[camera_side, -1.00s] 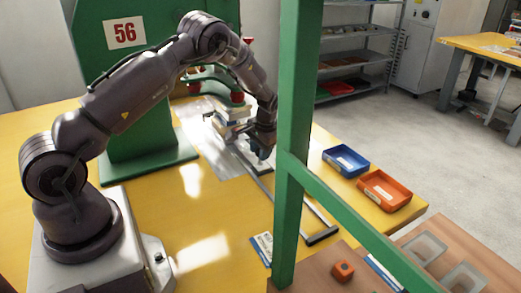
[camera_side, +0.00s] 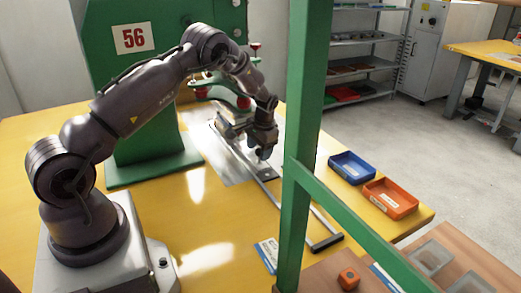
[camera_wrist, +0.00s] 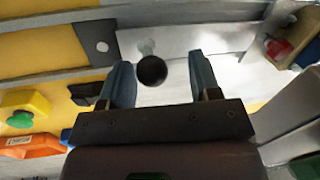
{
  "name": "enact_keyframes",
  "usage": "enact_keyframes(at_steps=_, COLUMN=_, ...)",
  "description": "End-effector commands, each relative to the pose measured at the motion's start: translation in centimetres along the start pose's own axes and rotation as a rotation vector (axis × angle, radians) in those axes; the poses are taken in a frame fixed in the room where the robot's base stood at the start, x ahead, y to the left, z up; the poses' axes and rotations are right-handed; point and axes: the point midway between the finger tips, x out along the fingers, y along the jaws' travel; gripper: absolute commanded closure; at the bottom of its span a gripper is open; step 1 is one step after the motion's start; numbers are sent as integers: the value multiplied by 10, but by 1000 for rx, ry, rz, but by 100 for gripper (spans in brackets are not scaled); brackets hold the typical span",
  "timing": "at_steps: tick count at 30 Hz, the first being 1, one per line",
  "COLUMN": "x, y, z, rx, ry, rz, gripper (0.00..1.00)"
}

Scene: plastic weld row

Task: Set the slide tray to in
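The slide tray (camera_wrist: 215,42) is a pale metal plate with a black ball knob (camera_wrist: 151,71) on a short light stem. In the side view it lies on rails below the green press, partly hidden by my arm. My gripper (camera_side: 264,153) is low over the rails. In the wrist view my gripper (camera_wrist: 161,82) has its two blue fingers apart, one on each side of the knob. A grey plate with a hole (camera_wrist: 97,40) lies beside the tray.
The green press (camera_side: 150,90) stands behind. A dark end bar (camera_side: 327,243) closes the rails at the front. A green post (camera_side: 300,130) crosses the side view. A blue bin (camera_side: 351,167) and an orange bin (camera_side: 390,198) stand to the right.

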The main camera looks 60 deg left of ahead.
Motion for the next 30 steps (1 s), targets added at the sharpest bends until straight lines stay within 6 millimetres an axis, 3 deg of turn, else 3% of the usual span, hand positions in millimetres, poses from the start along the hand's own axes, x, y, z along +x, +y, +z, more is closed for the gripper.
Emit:
enact_keyframes(at_steps=7, x=-2, y=2, z=0, rx=2, ry=-1, rz=3, gripper=43)
enact_keyframes(at_steps=11, x=-15, y=2, z=-1, rx=2, ry=2, rz=3, gripper=43)
enact_keyframes(at_steps=24, x=-106, y=1, z=0, rx=1, ry=3, rz=2, gripper=43)
enact_keyframes(at_steps=30, x=-126, y=1, z=0, rx=1, ry=-1, rz=2, gripper=43)
